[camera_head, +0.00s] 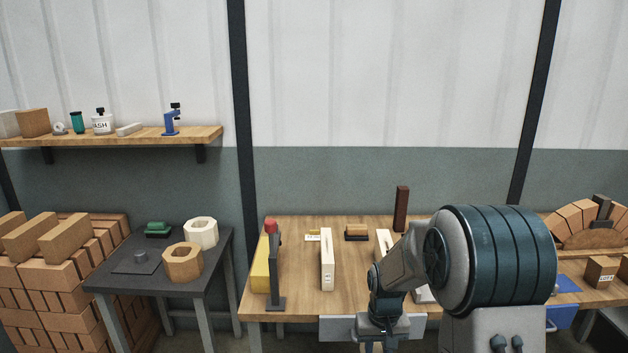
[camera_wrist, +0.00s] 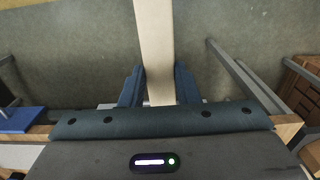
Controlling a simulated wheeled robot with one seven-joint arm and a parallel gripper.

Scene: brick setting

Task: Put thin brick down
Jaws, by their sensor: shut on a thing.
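The thin brick (camera_wrist: 155,45) is a long, cream-coloured piece in the wrist view. It runs from the top edge down between the two dark blue fingers of my gripper (camera_wrist: 158,78). The fingers press on it from both sides, and its top end in the picture is cut off. Grey floor shows behind it, so the held part is out past the table edge. In the head view my arm bends down at the front of the wooden workbench (camera_head: 300,304), and the fingers and the held brick cannot be seen there.
On the workbench stand a dark bracket (camera_head: 275,270), a cream slotted piece (camera_head: 327,258), an upright dark red brick (camera_head: 401,208) and a small dark-topped block (camera_head: 356,232). A dark side table (camera_head: 130,285) stands left, beside stacked bricks (camera_head: 60,290). The bench between bracket and slotted piece is clear.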

